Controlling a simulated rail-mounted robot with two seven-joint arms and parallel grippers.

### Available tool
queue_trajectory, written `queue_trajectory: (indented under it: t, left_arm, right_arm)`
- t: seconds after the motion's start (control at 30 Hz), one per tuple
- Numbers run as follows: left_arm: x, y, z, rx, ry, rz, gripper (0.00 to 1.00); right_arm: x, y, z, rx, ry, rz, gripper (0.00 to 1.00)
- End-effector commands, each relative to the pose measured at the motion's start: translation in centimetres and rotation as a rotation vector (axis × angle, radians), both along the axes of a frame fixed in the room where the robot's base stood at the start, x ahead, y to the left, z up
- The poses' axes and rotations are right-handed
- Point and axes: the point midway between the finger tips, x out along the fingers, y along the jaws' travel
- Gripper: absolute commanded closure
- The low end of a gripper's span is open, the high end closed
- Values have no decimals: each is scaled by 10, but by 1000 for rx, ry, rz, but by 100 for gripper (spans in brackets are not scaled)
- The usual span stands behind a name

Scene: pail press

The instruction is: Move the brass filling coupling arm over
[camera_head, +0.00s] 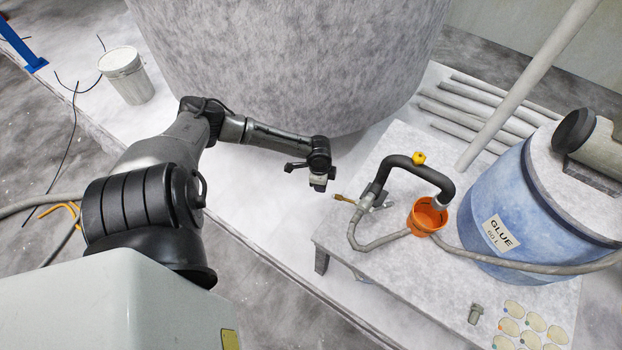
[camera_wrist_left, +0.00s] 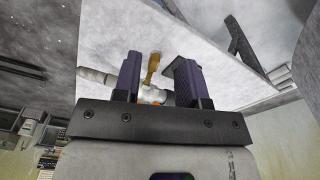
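The brass coupling arm (camera_head: 345,199) is a thin lever sticking out to the left from the metal coupling (camera_head: 370,198) at the bench's left side. In the left wrist view the brass arm (camera_wrist_left: 153,68) shows beyond and between the fingertips. My left gripper (camera_head: 319,184) is just left of the brass arm and appears apart from it in the head view. Its two dark purple fingers (camera_wrist_left: 158,78) are spread, with nothing visibly clamped. The coupling's far side is partly hidden by the fingers in the wrist view. My right gripper is not in view.
A grey hose (camera_head: 375,244), orange bucket (camera_head: 424,219) and blue glue drum (camera_head: 500,205) crowd the bench (camera_head: 400,275).

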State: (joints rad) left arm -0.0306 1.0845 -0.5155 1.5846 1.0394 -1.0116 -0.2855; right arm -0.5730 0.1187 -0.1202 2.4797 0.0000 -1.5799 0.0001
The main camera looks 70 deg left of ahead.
Motion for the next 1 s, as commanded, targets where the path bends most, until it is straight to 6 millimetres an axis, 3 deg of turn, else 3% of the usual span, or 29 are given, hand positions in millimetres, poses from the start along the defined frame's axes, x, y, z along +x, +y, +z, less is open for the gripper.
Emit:
queue_trajectory:
  t: [0.23, 0.47, 1.0]
  left_arm:
    - [29, -14, 4, -158, -194, -49, 62]
    - [32, -15, 0, -147, -219, -108, 62]
    - [45, -26, -51, -147, -217, -107, 62]
  right_arm:
    - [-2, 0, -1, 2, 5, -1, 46]
    - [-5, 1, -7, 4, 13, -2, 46]
    - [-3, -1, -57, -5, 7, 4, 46]
